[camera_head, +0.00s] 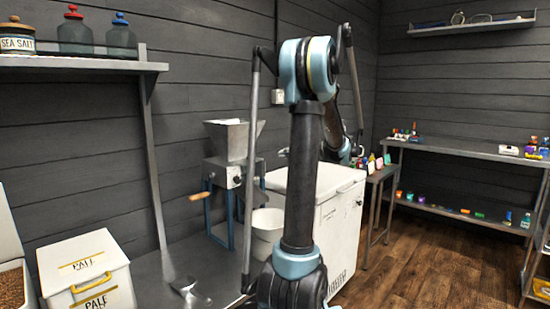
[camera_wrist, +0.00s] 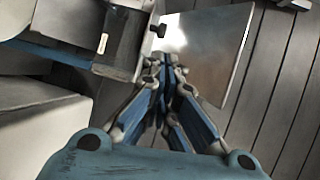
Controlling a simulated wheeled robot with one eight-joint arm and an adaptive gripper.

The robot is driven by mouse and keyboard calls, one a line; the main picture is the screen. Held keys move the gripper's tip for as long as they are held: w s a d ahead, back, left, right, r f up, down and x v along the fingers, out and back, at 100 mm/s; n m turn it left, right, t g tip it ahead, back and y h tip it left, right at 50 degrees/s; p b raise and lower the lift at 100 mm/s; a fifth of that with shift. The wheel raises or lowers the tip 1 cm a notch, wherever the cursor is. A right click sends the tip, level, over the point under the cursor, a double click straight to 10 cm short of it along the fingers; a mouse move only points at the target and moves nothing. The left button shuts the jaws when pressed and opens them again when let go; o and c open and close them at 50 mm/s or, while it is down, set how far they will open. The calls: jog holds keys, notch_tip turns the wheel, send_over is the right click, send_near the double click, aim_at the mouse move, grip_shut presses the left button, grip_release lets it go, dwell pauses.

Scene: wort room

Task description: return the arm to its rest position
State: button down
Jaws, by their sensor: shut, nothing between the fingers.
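My arm (camera_head: 304,170) stands upright in the middle of the head view. Its raised elbow is at the top, and the rest folds away behind it. My gripper (camera_wrist: 160,62) shows in the wrist view with its fingers drawn together and nothing between them. In the head view I cannot make out the fingers; they seem hidden behind my arm or the things there. A pale metal sheet or panel (camera_wrist: 208,45) lies beyond the fingertips in the wrist view, apart from or close to them; I cannot tell the gap.
A grain mill (camera_head: 228,165), a white bucket (camera_head: 267,228) and a white chest (camera_head: 338,225) stand close behind my arm. A white bin marked PALE (camera_head: 90,275) is at left. A jar shelf (camera_head: 75,65) hangs above. Wooden floor (camera_head: 430,265) is open at right.

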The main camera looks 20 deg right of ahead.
jog(key=s+a+f+n+g+h, duration=0.1)
jog(key=s+a+f+g+h, duration=0.3)
jog(key=s+a, duration=0.5)
jog(key=s+a+f+n+g+h, duration=0.1)
jog(key=s+a+f+h, duration=0.1)
jog(key=s+a+f, duration=0.6)
jog(key=s+d+f+n+h, duration=0.1)
jog(key=s+f+h, duration=0.3)
jog(key=s, duration=0.5)
jog(key=s+d+f+n+h, duration=0.2)
jog(key=s+f+n+h, duration=0.1)
jog(key=s+f, duration=0.5)
jog(key=shift+s+f+g+h, duration=0.4)
jog(key=shift+s, duration=0.3)
